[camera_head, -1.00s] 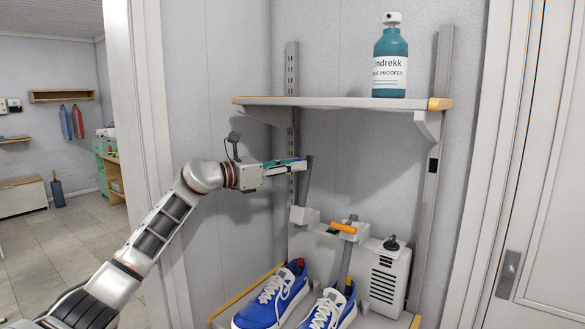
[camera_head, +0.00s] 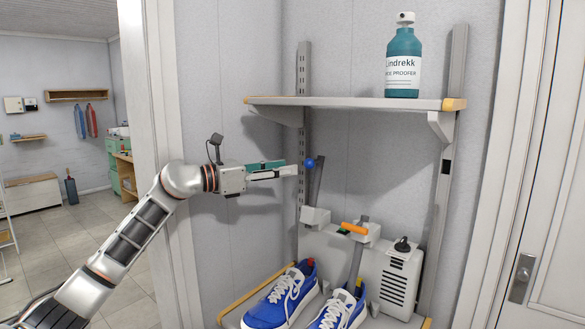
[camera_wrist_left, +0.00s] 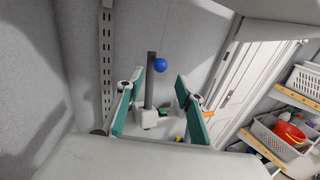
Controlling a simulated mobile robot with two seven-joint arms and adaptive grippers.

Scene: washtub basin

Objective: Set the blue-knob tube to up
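The blue knob (camera_head: 309,163) sits at the upper end of a dark upright tube (camera_head: 317,186), which rises from a pale block on the boot-dryer unit (camera_head: 334,250). The tube leans slightly right in the head view. My left gripper (camera_head: 290,167) is level with the knob, just left of it, and looks apart from it. In the left wrist view the gripper (camera_wrist_left: 160,80) has its two teal fingers spread with nothing between them. The blue knob (camera_wrist_left: 160,64) shows beyond the fingertips. My right gripper is not in view.
An orange-handled tube (camera_head: 354,229) slants down into one of the blue shoes (camera_head: 338,311). A black knob (camera_head: 402,245) tops the vented housing (camera_head: 396,280). A shelf (camera_head: 350,103) with a teal bottle (camera_head: 402,65) overhangs the tube. A slotted rail (camera_head: 303,100) runs behind.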

